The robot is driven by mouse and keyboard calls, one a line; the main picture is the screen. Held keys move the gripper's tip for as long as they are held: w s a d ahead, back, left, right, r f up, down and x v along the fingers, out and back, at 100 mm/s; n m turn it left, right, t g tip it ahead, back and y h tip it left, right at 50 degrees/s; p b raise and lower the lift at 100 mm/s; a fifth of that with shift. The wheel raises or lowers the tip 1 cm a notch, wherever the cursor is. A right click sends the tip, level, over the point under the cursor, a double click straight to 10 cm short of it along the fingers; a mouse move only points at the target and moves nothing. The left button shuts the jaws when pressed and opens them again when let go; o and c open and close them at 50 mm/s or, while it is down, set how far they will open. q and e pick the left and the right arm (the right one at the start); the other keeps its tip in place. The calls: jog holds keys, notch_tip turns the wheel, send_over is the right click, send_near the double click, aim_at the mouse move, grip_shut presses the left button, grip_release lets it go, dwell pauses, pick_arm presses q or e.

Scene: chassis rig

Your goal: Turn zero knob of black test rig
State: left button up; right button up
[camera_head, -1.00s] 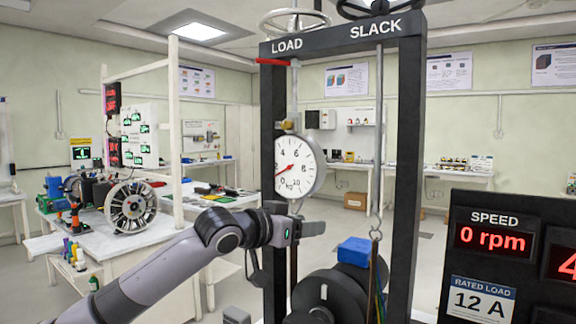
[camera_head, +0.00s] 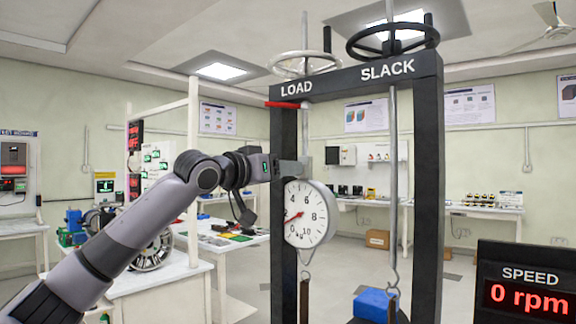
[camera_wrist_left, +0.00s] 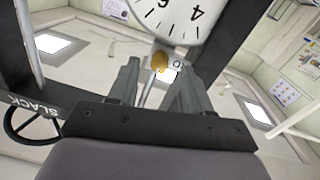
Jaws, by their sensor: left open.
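The black test rig (camera_head: 427,190) is a tall frame labelled LOAD and SLACK. A round white dial gauge (camera_head: 318,210) with a red pointer hangs inside its left post; part of the dial also shows upside down in the left wrist view (camera_wrist_left: 185,18). A small brass-coloured knob (camera_wrist_left: 159,62) sits at the dial's edge, on its top side; the arm hides it in the head view. My left gripper (camera_head: 298,168) is at the top of the dial. Its open fingers (camera_wrist_left: 158,76) stand on either side of the knob, with gaps visible. My right gripper is out of view.
The rig's left post (camera_head: 283,245) is close beside my left gripper. A red lever (camera_head: 287,104) and two handwheels, one pale (camera_head: 303,64) and one black (camera_head: 392,40), are above. A blue block (camera_head: 373,304) is low inside the frame.

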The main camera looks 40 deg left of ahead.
pick_arm(q)
jog(key=shift+w+d, duration=0.1)
jog(key=shift+w, duration=0.8)
grip_shut()
jog(key=shift+n, duration=2.7)
